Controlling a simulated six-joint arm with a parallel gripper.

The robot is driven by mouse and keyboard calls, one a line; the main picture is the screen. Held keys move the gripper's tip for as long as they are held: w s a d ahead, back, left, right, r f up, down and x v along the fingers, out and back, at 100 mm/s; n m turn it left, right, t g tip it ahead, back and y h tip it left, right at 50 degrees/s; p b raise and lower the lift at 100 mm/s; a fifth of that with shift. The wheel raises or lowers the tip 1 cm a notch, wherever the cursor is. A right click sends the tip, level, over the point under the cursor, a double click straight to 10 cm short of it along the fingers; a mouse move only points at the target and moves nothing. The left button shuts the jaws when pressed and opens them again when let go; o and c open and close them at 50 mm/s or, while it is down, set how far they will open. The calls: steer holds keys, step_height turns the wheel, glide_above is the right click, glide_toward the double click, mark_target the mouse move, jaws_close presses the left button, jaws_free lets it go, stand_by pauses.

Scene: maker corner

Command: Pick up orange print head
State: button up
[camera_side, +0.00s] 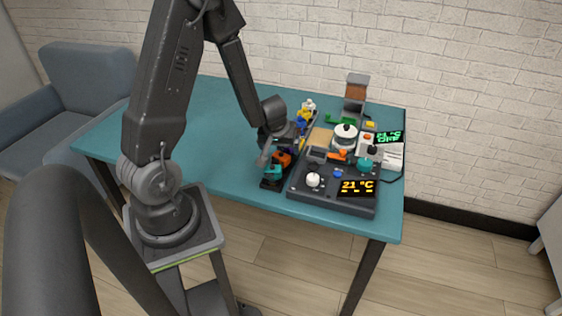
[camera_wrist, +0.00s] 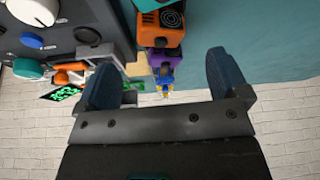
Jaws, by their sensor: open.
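The orange print head (camera_side: 284,158) is a small block in a row of coloured heads at the left side of the dark control panel. In the wrist view the orange print head (camera_wrist: 161,22) shows near the top, with a round dark grille on its face. A purple head (camera_wrist: 165,56) sits right beside it. My gripper (camera_side: 272,151) is at the row, close to the orange head, and partly covers the row in the side view. In the wrist view my gripper (camera_wrist: 158,80) has its two blue-grey fingers wide apart, with nothing held between them.
A teal head (camera_side: 272,173) is at the near end of the row; blue and yellow heads (camera_side: 301,123) are farther back. The control panel (camera_side: 325,201) with knobs and a lit display stands close on the right. The table (camera_side: 215,120) left of the row is clear.

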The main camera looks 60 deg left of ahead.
mark_target(281, 154)
steer(key=shift+x, duration=3)
steer(key=shift+c, duration=0.3)
steer(key=c, duration=0.9)
